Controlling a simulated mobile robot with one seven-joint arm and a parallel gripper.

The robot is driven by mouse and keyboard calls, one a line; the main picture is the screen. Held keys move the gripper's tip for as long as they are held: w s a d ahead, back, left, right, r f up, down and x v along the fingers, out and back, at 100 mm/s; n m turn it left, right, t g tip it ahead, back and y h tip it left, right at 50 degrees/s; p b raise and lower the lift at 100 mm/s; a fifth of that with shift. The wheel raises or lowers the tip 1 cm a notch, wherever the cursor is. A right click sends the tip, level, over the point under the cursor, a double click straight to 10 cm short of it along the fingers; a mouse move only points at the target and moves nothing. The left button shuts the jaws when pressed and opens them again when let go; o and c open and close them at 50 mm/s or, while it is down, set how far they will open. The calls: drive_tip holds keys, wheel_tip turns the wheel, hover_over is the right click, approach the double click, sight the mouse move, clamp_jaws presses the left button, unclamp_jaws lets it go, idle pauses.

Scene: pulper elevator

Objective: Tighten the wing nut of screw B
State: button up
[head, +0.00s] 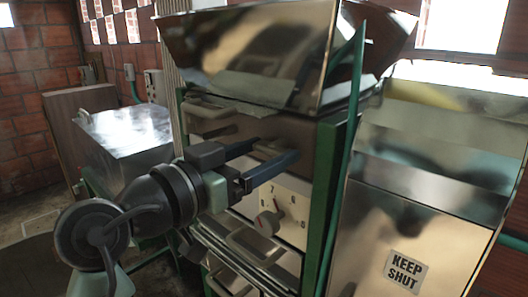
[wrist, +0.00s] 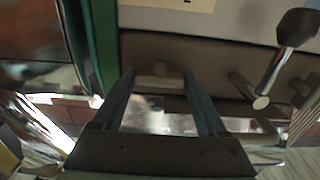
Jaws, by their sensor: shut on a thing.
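My gripper (head: 272,152) reaches to the upper front of the metal machine, above a dial panel. In the wrist view its two blue fingers (wrist: 162,74) stand apart, with a small pale, bar-like piece, apparently the wing nut (wrist: 160,82), between their tips. The gripper is shut on this piece. Its far side and the screw behind it are mostly hidden, and no letter B is readable. In the head view the fingers cover the piece.
The dial panel (head: 284,208) with a red-marked knob sits just below my gripper. A dark-handled metal lever (wrist: 290,45) stands right of the fingers in the wrist view. A green post (head: 345,150) and a panel labelled "KEEP SHUT" (head: 406,270) lie to the right.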

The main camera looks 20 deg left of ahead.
drive_tip(key=shift+c, duration=0.6)
drive_tip(key=shift+f+b, duration=0.1)
drive_tip(key=shift+b, duration=0.4)
drive_tip(key=m+b, duration=1.2)
drive_tip(key=b, duration=0.3)
drive_tip(key=shift+m, duration=0.4)
drive_tip(key=m+b, duration=0.2)
drive_tip(key=m, duration=0.3)
drive_tip(key=shift+b, duration=0.4)
